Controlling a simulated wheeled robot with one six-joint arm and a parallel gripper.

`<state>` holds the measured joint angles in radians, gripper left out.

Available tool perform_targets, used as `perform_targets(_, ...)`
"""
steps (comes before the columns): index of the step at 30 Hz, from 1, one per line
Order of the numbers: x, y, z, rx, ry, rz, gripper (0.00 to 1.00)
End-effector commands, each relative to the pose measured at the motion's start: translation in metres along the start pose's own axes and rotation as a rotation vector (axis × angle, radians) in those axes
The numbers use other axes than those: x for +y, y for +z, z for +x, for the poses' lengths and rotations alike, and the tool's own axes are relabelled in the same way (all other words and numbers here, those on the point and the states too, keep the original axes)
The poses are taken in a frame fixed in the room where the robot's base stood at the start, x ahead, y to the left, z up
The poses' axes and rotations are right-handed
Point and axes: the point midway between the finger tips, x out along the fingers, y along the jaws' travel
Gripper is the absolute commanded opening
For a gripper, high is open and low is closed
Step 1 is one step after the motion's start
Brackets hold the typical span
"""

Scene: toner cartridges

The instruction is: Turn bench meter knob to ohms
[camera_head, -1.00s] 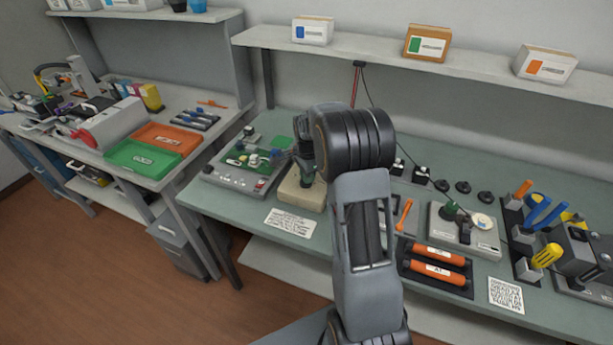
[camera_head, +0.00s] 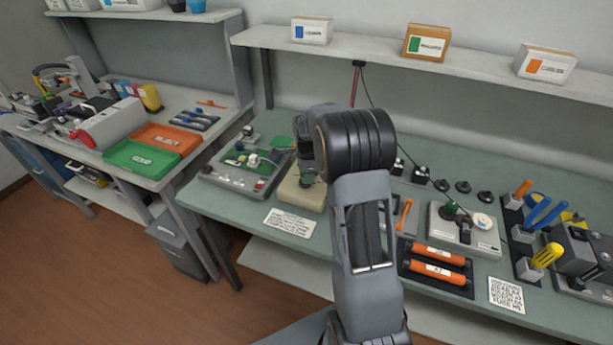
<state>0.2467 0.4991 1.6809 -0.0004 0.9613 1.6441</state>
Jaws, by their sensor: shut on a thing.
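A beige box (camera_head: 298,197), which looks like the bench meter, stands near the left part of the green bench. My gripper (camera_head: 306,178) points down over its top, partly hidden behind my own wrist. It appears shut on the knob on top of the box. The knob is almost wholly covered by the gripper, so its pointer and the dial marks cannot be read.
Left of the box is a grey test unit (camera_head: 237,178) with a green board, close to my gripper. A printed sheet (camera_head: 290,221) lies in front. To the right are orange rollers (camera_head: 437,262) in a black tray and a grey device (camera_head: 463,232).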

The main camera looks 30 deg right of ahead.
Motion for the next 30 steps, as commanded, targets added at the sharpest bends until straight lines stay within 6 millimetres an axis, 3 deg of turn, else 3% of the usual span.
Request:
perform_targets(6, 0.0, -0.001, 0.0, 0.001, 0.001, 0.003, 0.0)
perform_targets(7, 0.0, -0.001, 0.0, 0.001, 0.001, 0.003, 0.13)
perform_targets(14, 0.0, 0.0, 0.0, 0.0, 0.001, 0.0, 0.35)
perform_targets(23, 0.0, 0.001, -0.003, 0.0, -0.001, -0.001, 0.36)
perform_targets(30, -0.001, 0.001, -0.037, -0.001, -0.005, -0.001, 0.36)
